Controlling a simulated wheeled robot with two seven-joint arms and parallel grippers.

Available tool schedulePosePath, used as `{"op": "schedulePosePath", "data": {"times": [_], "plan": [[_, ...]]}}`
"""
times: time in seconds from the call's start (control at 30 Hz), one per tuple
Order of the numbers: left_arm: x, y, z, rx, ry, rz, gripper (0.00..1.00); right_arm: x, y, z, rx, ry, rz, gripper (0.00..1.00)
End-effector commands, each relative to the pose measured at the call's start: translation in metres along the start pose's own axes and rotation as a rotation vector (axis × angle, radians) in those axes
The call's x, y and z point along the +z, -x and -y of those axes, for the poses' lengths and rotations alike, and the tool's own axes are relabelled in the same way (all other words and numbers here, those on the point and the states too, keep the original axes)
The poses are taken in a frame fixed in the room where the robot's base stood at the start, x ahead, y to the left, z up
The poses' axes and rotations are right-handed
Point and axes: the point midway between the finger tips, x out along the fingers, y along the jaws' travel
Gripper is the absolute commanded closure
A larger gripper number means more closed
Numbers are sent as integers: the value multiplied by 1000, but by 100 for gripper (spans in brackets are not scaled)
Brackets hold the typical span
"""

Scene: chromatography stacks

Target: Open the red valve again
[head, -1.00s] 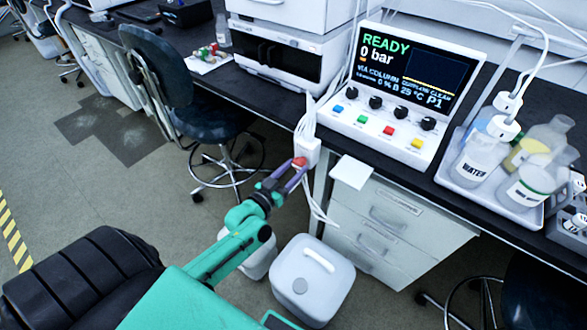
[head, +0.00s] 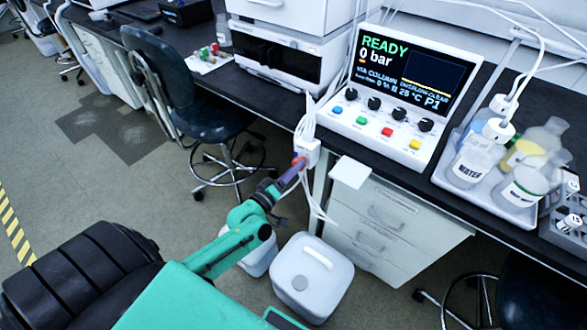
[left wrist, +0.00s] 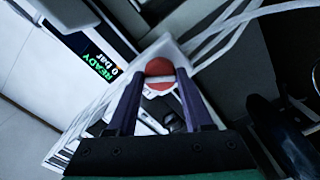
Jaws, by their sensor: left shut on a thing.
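The red valve (left wrist: 159,68) shows in the left wrist view between the fingertips of my left gripper (left wrist: 160,76). It is a round red knob with a pale bar across it, on a white block (left wrist: 170,48). My left gripper is shut on it. In the head view, the left gripper (head: 297,166) reaches up to the white block (head: 307,152) at the bench's front edge, and the valve is mostly hidden by the fingers. The control unit's screen (head: 408,70) reads READY, 0 bar. My right gripper is not in view.
White tubes hang from the block. A white jug (head: 312,277) stands on the floor below, with another container behind my arm. A drawer cabinet (head: 390,220) is to the right. A tray (head: 500,205) holds bottles, including one marked WATER. A chair (head: 180,90) stands at left.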

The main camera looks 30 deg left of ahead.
Motion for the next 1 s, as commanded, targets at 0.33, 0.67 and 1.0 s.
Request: {"op": "schedulePosePath", "data": {"times": [0.33, 0.67, 1.0], "plan": [[1, 0, 0, -1, 315, 1, 100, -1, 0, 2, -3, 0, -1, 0], [1, 0, 1, -2, 525, 1, 100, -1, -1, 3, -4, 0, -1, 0], [1, 0, 1, -2, 601, 1, 100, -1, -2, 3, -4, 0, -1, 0]]}}
